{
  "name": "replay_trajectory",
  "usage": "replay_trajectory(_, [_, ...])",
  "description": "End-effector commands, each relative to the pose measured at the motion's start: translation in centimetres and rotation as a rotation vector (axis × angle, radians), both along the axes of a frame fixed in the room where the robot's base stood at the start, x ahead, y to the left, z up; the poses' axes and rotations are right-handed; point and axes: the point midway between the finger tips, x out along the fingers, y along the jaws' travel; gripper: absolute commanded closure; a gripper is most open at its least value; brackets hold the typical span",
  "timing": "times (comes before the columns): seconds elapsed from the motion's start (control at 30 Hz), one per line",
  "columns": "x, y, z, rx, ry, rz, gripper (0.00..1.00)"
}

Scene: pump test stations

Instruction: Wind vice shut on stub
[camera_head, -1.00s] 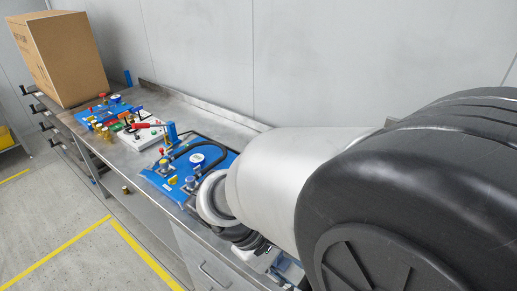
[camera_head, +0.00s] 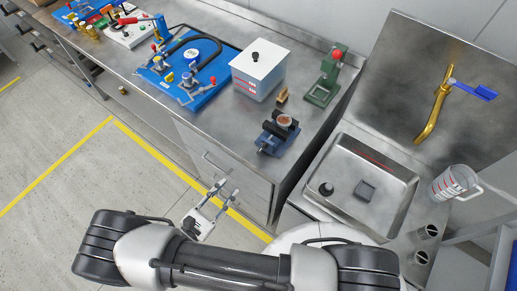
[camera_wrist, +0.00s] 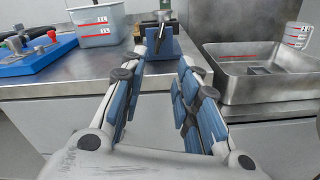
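The blue vice (camera_head: 277,133) stands at the front edge of the steel bench. A round copper-coloured stub end (camera_head: 285,120) shows at its top, between or on the jaws; the jaw gap is too small to judge. The vice also shows in the wrist view (camera_wrist: 166,42), beyond my fingertips, with a grey metal part on top. My gripper (camera_head: 228,190) is in front of the bench cabinet, apart from the vice. In the wrist view my gripper (camera_wrist: 168,68) is open, with nothing between its blue-padded fingers.
A lidded grey container (camera_head: 259,72) and a green press with a red knob (camera_head: 326,78) stand behind the vice. A small brass-coloured block (camera_head: 282,96) lies between them. A blue pump board (camera_head: 190,65) is left. A sink (camera_head: 360,185) and a jug (camera_head: 452,183) are right.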

Motion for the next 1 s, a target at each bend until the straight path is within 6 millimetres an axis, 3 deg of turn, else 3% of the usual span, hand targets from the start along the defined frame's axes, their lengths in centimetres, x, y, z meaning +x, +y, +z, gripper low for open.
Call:
replay_trajectory(0.17, [1.1,-0.8,-0.1,-0.006,-0.003,0.006,0.71])
replay_trajectory(0.7, [10.0,-8.0,-0.1,-0.005,-0.001,-0.001,0.71])
replay_trajectory(1.0, [13.2,-10.4,-0.1,-0.004,-0.001,0.003,0.71])
